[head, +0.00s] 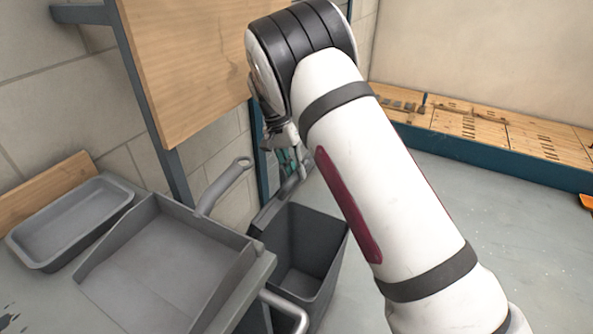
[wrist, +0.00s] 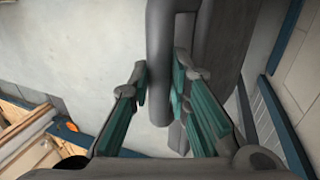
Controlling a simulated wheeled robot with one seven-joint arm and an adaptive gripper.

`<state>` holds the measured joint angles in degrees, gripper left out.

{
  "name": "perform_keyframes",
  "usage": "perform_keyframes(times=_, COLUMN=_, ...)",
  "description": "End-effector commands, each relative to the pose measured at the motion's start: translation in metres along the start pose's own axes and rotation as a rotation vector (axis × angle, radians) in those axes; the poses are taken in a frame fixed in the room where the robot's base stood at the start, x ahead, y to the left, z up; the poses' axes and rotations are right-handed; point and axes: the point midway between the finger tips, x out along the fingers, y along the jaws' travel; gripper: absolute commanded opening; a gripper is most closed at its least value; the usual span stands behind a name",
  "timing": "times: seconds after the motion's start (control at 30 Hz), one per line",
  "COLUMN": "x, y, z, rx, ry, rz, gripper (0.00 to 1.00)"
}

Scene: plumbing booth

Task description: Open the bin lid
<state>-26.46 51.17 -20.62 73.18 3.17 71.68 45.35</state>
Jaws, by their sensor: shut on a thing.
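The dark grey bin (head: 305,255) stands on the floor beyond the worktable in the head view, with its inside in plain sight. Its lid (head: 277,206) is raised at the back left rim, seen nearly edge-on. My gripper (head: 298,160) is at the upper end of the raised lid, partly hidden by my wrist. In the wrist view my gripper (wrist: 160,75) has its teal-padded fingers on both sides of a grey bar-like handle (wrist: 158,40), shut on it. The lid panel (wrist: 225,50) lies just right of the handle there.
A worktable at left holds a grey dustpan-like tray (head: 165,265) with a handle and a shallow grey tray (head: 70,222). A wooden board (head: 190,65) on a blue frame stands behind. Open floor (head: 490,220) lies at right, before a low wooden bench (head: 480,130).

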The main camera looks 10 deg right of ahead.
Motion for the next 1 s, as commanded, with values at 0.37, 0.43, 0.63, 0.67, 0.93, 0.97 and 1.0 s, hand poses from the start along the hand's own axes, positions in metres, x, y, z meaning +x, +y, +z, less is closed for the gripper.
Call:
perform_keyframes(times=0.37, x=0.004, y=-0.005, z=0.004, rx=-0.006, ry=-0.008, rz=-0.003, gripper=0.38)
perform_keyframes(times=0.43, x=0.004, y=-0.004, z=0.004, rx=-0.005, ry=-0.007, rz=-0.003, gripper=0.38)
perform_keyframes(times=0.63, x=-0.009, y=-0.004, z=0.003, rx=-0.005, ry=-0.005, rz=-0.005, gripper=0.38)
perform_keyframes(times=0.67, x=-0.013, y=-0.004, z=0.003, rx=-0.005, ry=-0.004, rz=-0.006, gripper=0.38)
perform_keyframes(times=0.93, x=-0.055, y=-0.005, z=0.003, rx=-0.006, ry=-0.006, rz=-0.005, gripper=0.38)
perform_keyframes(times=0.97, x=-0.058, y=-0.005, z=0.003, rx=-0.007, ry=-0.006, rz=-0.005, gripper=0.38)
perform_keyframes(times=1.0, x=-0.062, y=-0.006, z=0.003, rx=-0.007, ry=-0.006, rz=-0.005, gripper=0.38)
